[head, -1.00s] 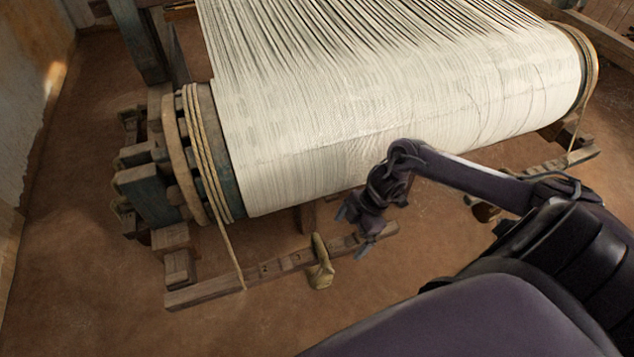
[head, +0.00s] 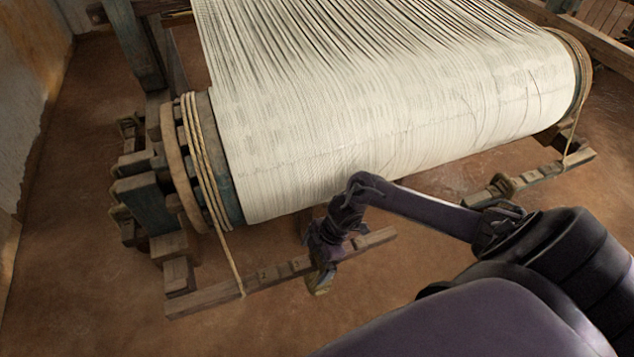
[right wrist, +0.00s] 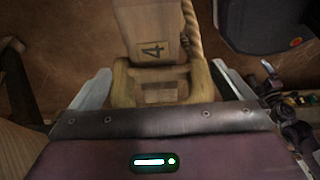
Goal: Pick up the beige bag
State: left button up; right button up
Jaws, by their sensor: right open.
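The beige bag (head: 320,286) is at the notched wooden bar below the cloth roll in the head view, largely hidden behind my right gripper (head: 322,262). In the right wrist view the bag (right wrist: 152,48) bears a dark number 4, with a beige loop or frame at its near end. My right gripper (right wrist: 160,85) is open, with one pale finger on each side of the bag's near end. I cannot tell whether the fingers touch it. My left gripper is not in view.
The notched bar (head: 208,299) runs below the large roll of white warp (head: 400,120). A rope (head: 230,262) drops from the roll's left end to the bar. Dark wooden posts and blocks (head: 145,205) stand at the left. The brown floor (head: 90,290) at the front left is clear.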

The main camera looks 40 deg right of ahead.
jog(key=c, duration=1.7)
jog(key=shift+w+r, duration=0.15)
jog(key=shift+c, duration=0.2)
jog(key=shift+r, duration=0.15)
